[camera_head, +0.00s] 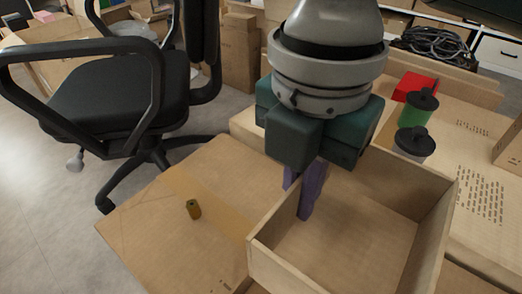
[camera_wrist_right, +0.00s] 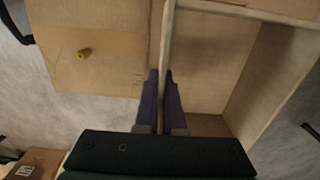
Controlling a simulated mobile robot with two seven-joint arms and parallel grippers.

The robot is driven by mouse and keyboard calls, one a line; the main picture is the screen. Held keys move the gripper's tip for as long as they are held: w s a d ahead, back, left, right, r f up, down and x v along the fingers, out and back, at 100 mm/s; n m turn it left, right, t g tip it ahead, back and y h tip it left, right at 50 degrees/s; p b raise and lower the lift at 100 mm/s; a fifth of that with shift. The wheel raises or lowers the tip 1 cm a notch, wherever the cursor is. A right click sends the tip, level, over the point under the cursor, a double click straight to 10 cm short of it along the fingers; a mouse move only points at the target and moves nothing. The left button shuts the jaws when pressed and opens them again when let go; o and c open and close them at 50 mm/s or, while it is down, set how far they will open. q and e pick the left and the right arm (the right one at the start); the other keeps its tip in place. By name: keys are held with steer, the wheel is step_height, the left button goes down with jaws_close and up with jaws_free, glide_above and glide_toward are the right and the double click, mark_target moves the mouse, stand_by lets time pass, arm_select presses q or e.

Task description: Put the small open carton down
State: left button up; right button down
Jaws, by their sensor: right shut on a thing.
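The small open carton (camera_head: 350,222) is an empty, shallow brown box with its open side up, at the lower right of the head view. In the right wrist view its wall (camera_wrist_right: 166,45) runs between the fingers. My right gripper (camera_head: 306,200) comes from above and is shut on the carton's left wall, one purple finger on each side. It also shows in the right wrist view (camera_wrist_right: 161,75). Whether the carton's underside touches the cardboard below is hidden. My left gripper is in neither view.
A larger cardboard surface (camera_head: 160,210) lies left of the carton, with a small olive cylinder (camera_head: 193,209) on it. Two black-lidded jars, one green (camera_head: 414,112) and one clear (camera_head: 411,146), and a red box (camera_head: 414,86) stand behind right. A black office chair (camera_head: 120,95) stands at left.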

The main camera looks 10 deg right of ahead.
mark_target(291, 234)
step_height(291, 234, down, 8)
steer(key=b, duration=0.3)
steer(key=shift+a, duration=0.1)
step_height(291, 234, down, 4)
steer(key=b, duration=0.3)
steer(key=shift+f, duration=0.2)
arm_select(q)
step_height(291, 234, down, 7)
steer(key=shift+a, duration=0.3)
arm_select(e)
steer(key=shift+r, duration=0.15)
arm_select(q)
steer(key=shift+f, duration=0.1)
arm_select(e)
steer(key=shift+f, duration=0.25)
steer(key=c, duration=1.3)
jaws_free()
steer(key=shift+f, duration=0.1)
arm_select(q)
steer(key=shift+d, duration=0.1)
